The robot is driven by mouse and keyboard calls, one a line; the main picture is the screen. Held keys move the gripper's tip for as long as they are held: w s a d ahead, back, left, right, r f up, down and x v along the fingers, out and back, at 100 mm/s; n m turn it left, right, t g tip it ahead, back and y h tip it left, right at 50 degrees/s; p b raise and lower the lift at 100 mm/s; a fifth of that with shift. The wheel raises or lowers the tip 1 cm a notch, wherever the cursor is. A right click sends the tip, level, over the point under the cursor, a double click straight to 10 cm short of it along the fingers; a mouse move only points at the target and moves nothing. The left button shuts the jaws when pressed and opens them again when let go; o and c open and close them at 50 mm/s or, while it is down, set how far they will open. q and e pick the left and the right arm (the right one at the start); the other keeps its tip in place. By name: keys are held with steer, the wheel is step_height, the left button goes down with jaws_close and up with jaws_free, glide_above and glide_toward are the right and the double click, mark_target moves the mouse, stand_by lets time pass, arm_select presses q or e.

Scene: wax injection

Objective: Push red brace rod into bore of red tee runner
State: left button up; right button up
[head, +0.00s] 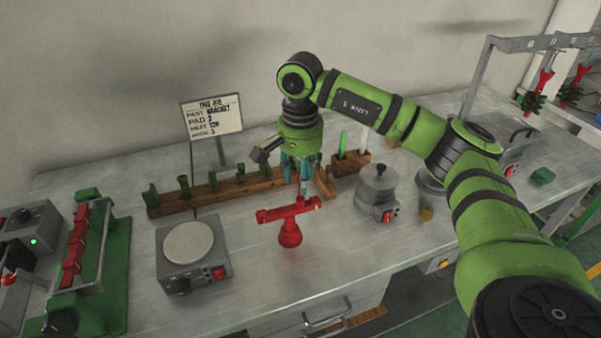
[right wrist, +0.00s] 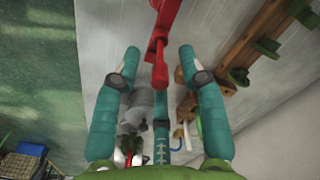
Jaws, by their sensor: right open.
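The red tee runner (head: 290,232) stands upright on the table, its crossbar running left to right above a round foot. A thin red brace rod (head: 304,187) stands upright over the right part of the crossbar; I cannot tell how deep it sits in the bore. My right gripper (head: 302,176) points down above it, teal fingers spread around the rod's upper part. In the right wrist view the open fingers of the gripper (right wrist: 160,72) surround the rod (right wrist: 160,68) without visibly touching it, with the tee runner (right wrist: 165,15) beyond. My left gripper is not in view.
A wooden rack (head: 225,194) with green pieces lies behind the tee. A hot plate (head: 190,245) stands at left and a grey pot (head: 376,190) at right. A sign (head: 212,116) stands at the back. The table front (head: 350,255) is clear.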

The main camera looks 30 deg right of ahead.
step_height(320, 180, up, 12)
stand_by(0.5)
stand_by(0.6)
